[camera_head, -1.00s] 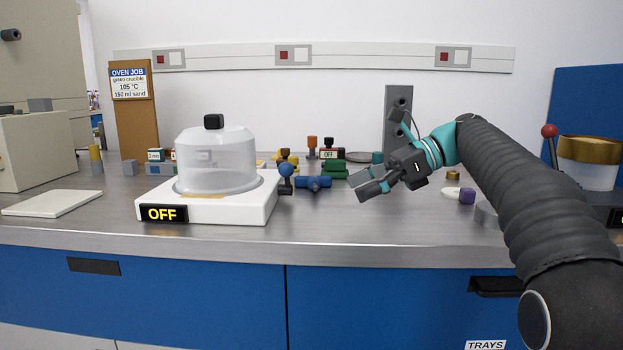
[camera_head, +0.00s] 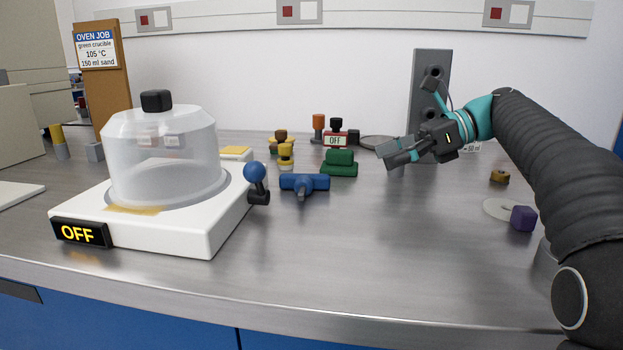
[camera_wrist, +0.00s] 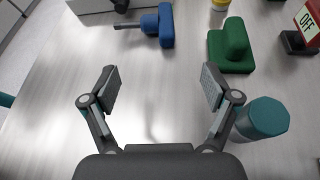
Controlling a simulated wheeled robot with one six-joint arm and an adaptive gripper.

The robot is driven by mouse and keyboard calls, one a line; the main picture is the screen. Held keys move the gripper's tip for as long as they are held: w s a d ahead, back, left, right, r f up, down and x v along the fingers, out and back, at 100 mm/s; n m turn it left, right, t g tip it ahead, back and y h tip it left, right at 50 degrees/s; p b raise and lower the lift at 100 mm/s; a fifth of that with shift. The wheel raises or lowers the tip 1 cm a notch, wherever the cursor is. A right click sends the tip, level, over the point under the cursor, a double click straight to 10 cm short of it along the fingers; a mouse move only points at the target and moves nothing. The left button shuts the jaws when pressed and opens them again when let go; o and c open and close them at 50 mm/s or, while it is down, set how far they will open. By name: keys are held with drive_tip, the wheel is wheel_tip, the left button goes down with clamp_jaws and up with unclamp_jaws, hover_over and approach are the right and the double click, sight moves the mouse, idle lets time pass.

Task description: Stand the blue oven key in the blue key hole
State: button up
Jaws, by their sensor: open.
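The blue oven key (camera_head: 304,183) lies on the steel bench to the right of the white oven. It is T-shaped, with a thick bar and a thin shaft. In the wrist view the key (camera_wrist: 165,25) is near the top edge, ahead of the fingers, with its grey shaft pointing left. My gripper (camera_head: 392,153) is open and empty above the bench, to the right of the key and apart from it. Its two fingers (camera_wrist: 160,88) are spread wide over bare bench in the wrist view. I cannot make out a blue key hole in either view.
The oven (camera_head: 180,225) shows OFF and has a blue-ball lever (camera_head: 255,173) close to the key. A green block (camera_head: 340,163) lies behind the key. A teal cylinder (camera_wrist: 262,118) stands beside my right finger. A grey column (camera_head: 430,90) stands behind. The front bench is clear.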

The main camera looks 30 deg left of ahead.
sight(314, 184)
drive_tip(key=b+x, duration=0.1)
drive_tip(key=x, duration=1.1)
drive_tip(key=shift+s+f+b, duration=0.15)
drive_tip(key=shift+s+b, duration=0.05)
drive_tip(key=shift+b, duration=0.2)
clamp_jaws()
